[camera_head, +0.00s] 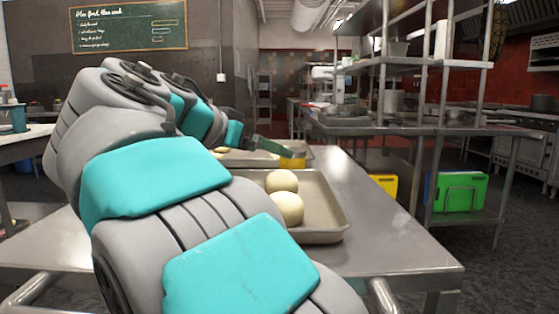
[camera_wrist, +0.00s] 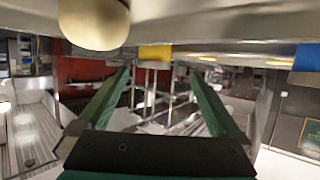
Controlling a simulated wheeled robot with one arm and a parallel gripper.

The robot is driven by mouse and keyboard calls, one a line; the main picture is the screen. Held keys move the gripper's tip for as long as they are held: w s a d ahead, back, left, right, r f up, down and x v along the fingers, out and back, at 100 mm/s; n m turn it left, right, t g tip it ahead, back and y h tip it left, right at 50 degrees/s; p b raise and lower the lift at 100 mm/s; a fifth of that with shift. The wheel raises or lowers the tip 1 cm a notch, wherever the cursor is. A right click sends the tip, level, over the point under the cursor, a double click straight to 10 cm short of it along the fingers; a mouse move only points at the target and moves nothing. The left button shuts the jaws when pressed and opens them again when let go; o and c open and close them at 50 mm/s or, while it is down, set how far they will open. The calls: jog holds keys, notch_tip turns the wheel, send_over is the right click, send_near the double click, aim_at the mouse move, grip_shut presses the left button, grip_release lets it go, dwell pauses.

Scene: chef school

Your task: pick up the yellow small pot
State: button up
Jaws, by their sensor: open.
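The yellow small pot (camera_head: 292,161) stands on the steel table, at the far edge of the near tray. Its upper part is partly covered by my gripper in the head view. My gripper (camera_head: 285,150) reaches over the table, its green finger tip at or just above the pot; I cannot tell whether they touch. In the wrist view, which looks upside down, my gripper (camera_wrist: 159,72) has its two green fingers wide apart with nothing held between them. A yellow thing, likely the pot (camera_wrist: 155,52), shows just beyond the fingertips, near the middle.
A metal tray (camera_head: 335,222) with two pale dough balls (camera_head: 283,181) lies on the table (camera_head: 385,235) in front of the pot. Another tray (camera_head: 247,158) lies behind. A blue thing (camera_wrist: 307,57) shows in the wrist view. The table's right part is clear. Steel shelving (camera_head: 435,125) stands beyond.

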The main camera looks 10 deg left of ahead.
aim_at(292, 163)
jog(key=x, duration=0.3)
jog(key=d+p+x, duration=0.1)
jog(key=x, duration=0.2)
jog(key=shift+r, duration=0.15)
jog(key=shift+w+d+f, duration=0.15)
jog(key=shift+w+f, duration=0.1)
jog(key=shift+w, duration=0.15)
jog(key=shift+c, duration=0.4)
jog(key=c, duration=1.3)
jog(key=shift+c, duration=0.7)
jog(key=shift+r, duration=0.15)
